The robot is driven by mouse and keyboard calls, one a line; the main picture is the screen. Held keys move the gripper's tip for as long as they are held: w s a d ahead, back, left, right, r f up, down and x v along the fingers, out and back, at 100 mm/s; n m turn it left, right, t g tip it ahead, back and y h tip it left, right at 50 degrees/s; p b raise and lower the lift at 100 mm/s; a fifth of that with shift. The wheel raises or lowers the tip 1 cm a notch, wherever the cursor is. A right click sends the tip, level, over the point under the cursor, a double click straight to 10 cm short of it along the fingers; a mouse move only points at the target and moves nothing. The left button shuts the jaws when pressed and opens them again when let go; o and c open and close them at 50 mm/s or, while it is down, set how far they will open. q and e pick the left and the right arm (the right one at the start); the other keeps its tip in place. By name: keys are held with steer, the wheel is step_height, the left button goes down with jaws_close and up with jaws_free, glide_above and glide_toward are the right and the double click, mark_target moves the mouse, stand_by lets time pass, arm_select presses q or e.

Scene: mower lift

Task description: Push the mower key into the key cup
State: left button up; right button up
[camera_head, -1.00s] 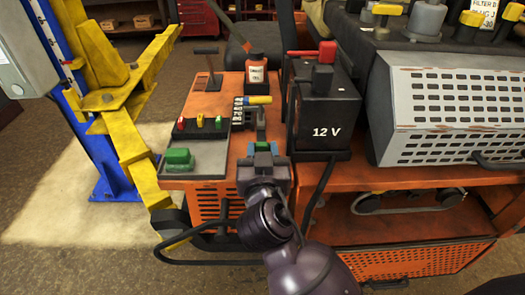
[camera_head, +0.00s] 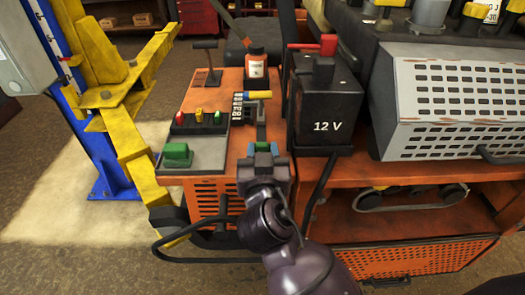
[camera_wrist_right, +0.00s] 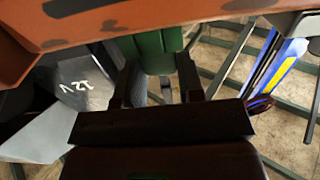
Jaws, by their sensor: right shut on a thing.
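My right gripper (camera_head: 263,158) is shut on a green piece, which I take to be the mower key (camera_wrist_right: 157,48). In the wrist view the green piece sits between the two dark fingers. In the head view only a small green and blue bit of it shows at the gripper's tip. The gripper is at the front edge of the orange bench top, left of the battery. I cannot make out the key cup for sure; the gripper covers the spot in front of it. My left gripper is not in view.
A black 12 V battery (camera_head: 325,105) stands close right of the gripper. A grey tray (camera_head: 207,150) with a green block (camera_head: 176,155) lies to the left. An orange bottle (camera_head: 256,68) stands behind. A yellow lift arm (camera_head: 140,165) is at the far left.

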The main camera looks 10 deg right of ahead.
steer(key=shift+f, duration=0.1)
steer(key=o, duration=1)
